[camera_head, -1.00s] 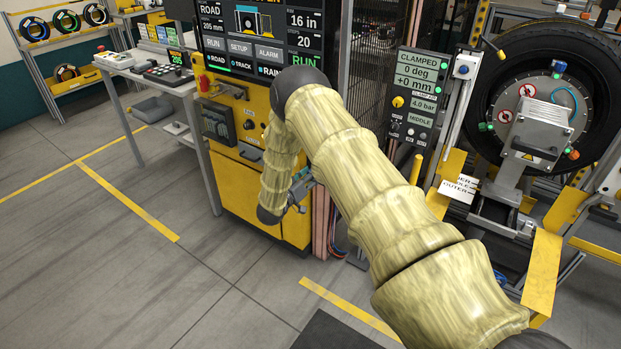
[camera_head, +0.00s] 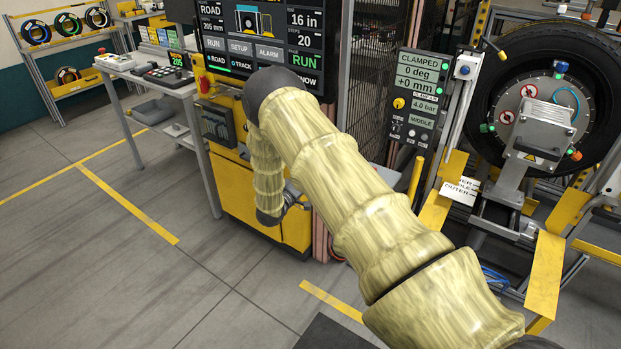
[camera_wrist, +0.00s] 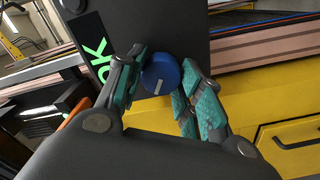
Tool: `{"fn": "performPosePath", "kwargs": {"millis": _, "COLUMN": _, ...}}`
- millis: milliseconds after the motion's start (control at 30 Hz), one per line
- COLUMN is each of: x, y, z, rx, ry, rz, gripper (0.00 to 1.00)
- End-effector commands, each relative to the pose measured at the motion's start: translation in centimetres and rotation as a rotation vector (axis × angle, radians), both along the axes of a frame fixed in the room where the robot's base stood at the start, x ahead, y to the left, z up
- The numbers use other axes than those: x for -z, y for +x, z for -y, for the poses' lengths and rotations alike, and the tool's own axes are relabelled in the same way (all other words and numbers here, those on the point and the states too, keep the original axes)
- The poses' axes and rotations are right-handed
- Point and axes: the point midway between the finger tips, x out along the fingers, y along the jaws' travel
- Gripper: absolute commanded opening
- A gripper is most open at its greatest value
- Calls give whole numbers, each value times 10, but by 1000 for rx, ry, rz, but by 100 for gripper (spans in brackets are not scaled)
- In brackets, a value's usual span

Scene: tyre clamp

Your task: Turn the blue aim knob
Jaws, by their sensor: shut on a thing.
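The blue aim knob (camera_wrist: 161,74) shows in the wrist view as a round blue disc with a short pale mark on its face. It sits on a dark panel beside green "OK" lettering. My gripper (camera_wrist: 160,85) has its teal-padded fingers on both sides of the knob and is shut on it. In the head view my gripper (camera_head: 297,193) is mostly hidden behind my arm, low at the yellow cabinet (camera_head: 240,205). The knob cannot be made out in the head view.
A large screen (camera_head: 265,40) stands above the yellow cabinet. A clamp panel (camera_head: 415,95) reads "CLAMPED" and "0 deg". A tyre (camera_head: 505,65) is mounted at the right. A side table (camera_head: 150,70) stands at the left. The grey floor in front is mostly clear.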

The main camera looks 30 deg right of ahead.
Motion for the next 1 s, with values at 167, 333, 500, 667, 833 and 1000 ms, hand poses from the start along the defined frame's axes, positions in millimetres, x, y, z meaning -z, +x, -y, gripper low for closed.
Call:
{"fn": "performPosePath", "kwargs": {"millis": 167, "x": 0, "y": 1, "z": -1, "rx": -3, "ry": -2, "rz": -7, "gripper": 13}}
{"fn": "performPosePath", "kwargs": {"millis": 333, "x": 0, "y": 1, "z": -2, "rx": -3, "ry": -2, "rz": -6, "gripper": 13}}
{"fn": "performPosePath", "kwargs": {"millis": 500, "x": 0, "y": 1, "z": -2, "rx": -3, "ry": -2, "rz": -6, "gripper": 51}}
{"fn": "performPosePath", "kwargs": {"millis": 667, "x": 0, "y": 0, "z": -1, "rx": -1, "ry": -2, "rz": -6, "gripper": 58}}
{"fn": "performPosePath", "kwargs": {"millis": 833, "x": 0, "y": -1, "z": 1, "rx": 1, "ry": -2, "rz": -6, "gripper": 58}}
{"fn": "performPosePath", "kwargs": {"millis": 1000, "x": 0, "y": -3, "z": -9, "rx": -2, "ry": -2, "rz": -7, "gripper": 58}}
